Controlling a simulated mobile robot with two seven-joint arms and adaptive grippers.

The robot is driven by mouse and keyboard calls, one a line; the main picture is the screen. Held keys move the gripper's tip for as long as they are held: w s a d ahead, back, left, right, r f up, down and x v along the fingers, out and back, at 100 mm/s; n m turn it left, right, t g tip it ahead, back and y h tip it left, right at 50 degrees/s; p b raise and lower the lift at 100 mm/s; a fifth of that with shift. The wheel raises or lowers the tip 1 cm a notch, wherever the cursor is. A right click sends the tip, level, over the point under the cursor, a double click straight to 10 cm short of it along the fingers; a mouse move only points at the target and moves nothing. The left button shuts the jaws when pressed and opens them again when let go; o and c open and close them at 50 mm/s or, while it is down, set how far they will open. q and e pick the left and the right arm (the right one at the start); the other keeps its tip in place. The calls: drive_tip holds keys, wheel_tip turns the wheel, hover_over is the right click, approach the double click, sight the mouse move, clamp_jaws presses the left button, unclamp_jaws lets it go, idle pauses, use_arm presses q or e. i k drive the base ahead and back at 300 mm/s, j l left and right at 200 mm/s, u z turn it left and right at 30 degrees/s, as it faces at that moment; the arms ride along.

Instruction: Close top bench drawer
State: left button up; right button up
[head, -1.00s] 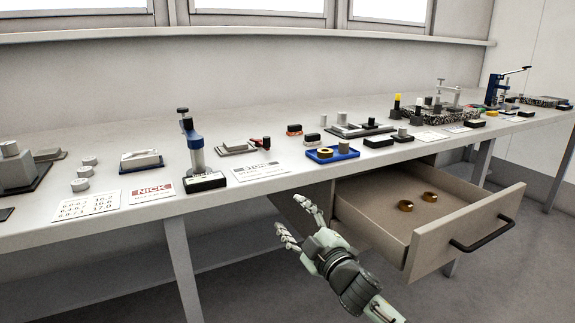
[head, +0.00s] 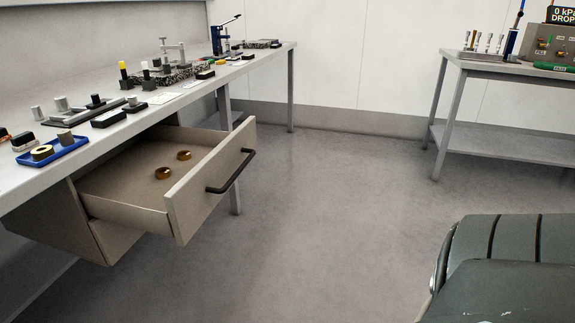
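The top bench drawer (head: 205,192) stands pulled out from under the long bench at the left of the head view. Its front panel carries a dark bar handle (head: 232,172). Two brass rings (head: 163,173) lie on the drawer floor. The drawer's inner back end is hidden under the bench top. Neither gripper shows in the head view.
The long bench (head: 140,121) carries several tools and a blue tray (head: 72,147). A second table (head: 497,70) with instruments stands at the back right. The grey floor (head: 320,200) between them is clear. A dark green ribbed surface fills the lower right corner.

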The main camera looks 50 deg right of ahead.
sight(121, 186)
drive_tip(key=z, duration=0.4)
drive_tip(key=i+z, duration=0.1)
drive_tip(key=z, duration=0.7)
drive_tip(key=j+z, duration=0.15)
drive_tip(key=z, duration=0.25)
drive_tip(key=i+j, duration=0.3)
drive_tip(key=j, duration=0.15)
drive_tip(key=i+j, duration=0.3)
drive_tip(key=j, duration=0.15)
